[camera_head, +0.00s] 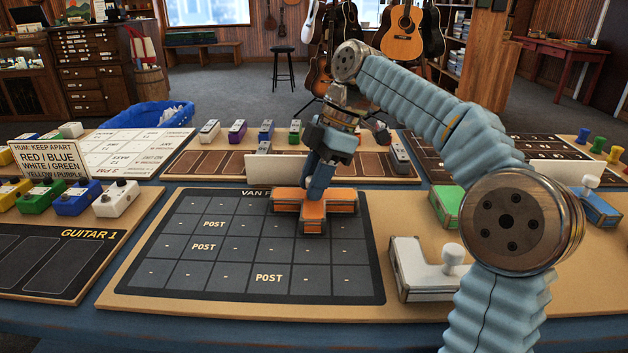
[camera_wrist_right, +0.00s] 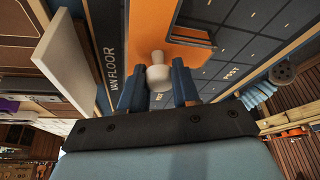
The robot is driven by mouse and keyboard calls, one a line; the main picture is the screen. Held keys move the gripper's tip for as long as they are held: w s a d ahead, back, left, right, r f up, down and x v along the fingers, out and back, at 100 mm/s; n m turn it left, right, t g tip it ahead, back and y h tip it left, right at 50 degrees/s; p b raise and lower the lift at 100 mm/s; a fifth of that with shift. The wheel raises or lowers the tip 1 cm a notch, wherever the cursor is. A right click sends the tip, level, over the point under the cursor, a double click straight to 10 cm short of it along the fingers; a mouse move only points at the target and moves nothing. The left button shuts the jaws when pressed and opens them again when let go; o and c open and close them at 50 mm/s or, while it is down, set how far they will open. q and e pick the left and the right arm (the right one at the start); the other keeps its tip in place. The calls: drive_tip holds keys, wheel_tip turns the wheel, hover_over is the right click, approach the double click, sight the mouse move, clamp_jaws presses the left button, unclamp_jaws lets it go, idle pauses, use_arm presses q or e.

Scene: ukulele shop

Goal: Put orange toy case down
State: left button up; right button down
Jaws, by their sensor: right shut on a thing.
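My right gripper (camera_head: 321,180) points down from above and is shut on the case. In the right wrist view, its two dark blue fingers (camera_wrist_right: 157,88) sit either side of the pale knob (camera_wrist_right: 157,73) on the orange case (camera_wrist_right: 185,22). The case is at or just above the grid; I cannot tell whether its underside touches. Grid cells under it are hidden. My left gripper is not in view.
Several grid cells marked POST are bare. A white case (camera_head: 425,268) with a knob and a green case (camera_head: 446,206) lie to the right. A white upright card (camera_head: 275,168) stands behind the grid. Coloured pedals (camera_head: 80,198) stand on the left board.

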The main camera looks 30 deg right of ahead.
sight(328, 195)
drive_tip(key=shift+f, duration=0.15)
drive_tip(key=c, duration=0.8)
unclamp_jaws()
drive_tip(key=p+v, duration=0.2)
drive_tip(key=v, duration=0.5)
drive_tip(key=shift+r, duration=0.4)
